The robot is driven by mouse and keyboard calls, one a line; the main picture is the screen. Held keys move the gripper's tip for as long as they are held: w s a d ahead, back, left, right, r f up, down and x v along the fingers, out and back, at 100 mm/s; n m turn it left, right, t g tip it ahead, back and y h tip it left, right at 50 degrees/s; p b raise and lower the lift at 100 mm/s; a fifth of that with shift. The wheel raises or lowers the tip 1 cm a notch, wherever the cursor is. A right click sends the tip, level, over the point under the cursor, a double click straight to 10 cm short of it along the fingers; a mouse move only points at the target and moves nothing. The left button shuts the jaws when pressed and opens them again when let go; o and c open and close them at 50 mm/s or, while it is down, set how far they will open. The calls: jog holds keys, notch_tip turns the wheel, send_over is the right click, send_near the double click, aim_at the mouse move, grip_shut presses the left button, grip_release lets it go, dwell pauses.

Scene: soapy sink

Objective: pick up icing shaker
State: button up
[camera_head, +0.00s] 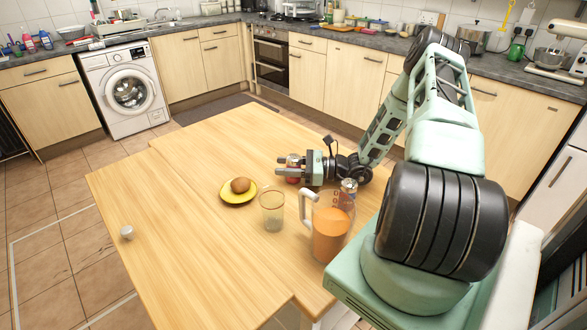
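Two small silvery things stand on the wooden table, and I cannot tell for sure which is the icing shaker. One silvery shaker-like container (349,186) stands behind the jug, close beneath my arm. The other small silvery piece (127,232) is alone near the left edge. My gripper (287,169) is low over the table's far right part and points left. Its fingers look apart, with a small reddish thing (293,179) at or just below them. I cannot tell whether they grip it.
A jug of orange liquid (329,232), a clear glass (272,210) and a yellow plate (238,200) with a brown round fruit (240,185) stand near my gripper. The table's left and far parts are mostly clear. Counters and a washing machine (128,90) line the walls.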

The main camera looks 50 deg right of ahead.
jog(key=shift+c, duration=1.1)
